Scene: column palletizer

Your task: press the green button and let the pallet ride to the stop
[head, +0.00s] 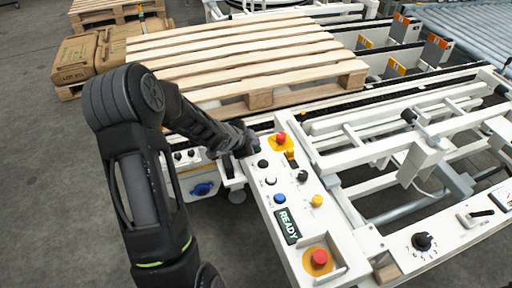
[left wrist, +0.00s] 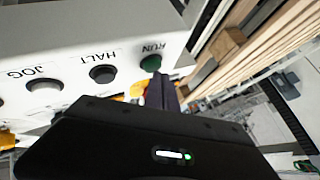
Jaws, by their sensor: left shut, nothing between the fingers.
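The green button (left wrist: 151,62), labelled RUN, shows on the white panel in the left wrist view. In the head view it is hidden behind my left gripper. My left gripper (head: 248,146) is shut and empty, its tip at the panel's upper left corner. In the left wrist view the fingers (left wrist: 162,90) end right at the green button; I cannot tell whether they touch or press it. The wooden pallet (head: 240,62) lies on the conveyor behind the panel, bare of load. I cannot make out the stop. My right gripper is in neither view.
The control panel (head: 297,213) carries a black button (head: 262,163), white button (head: 270,181), blue button (head: 280,198), READY display (head: 287,226) and red mushroom button (head: 319,257). A white frame (head: 430,150) fills the right. Boxes (head: 74,60) stand on a pallet at the far left.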

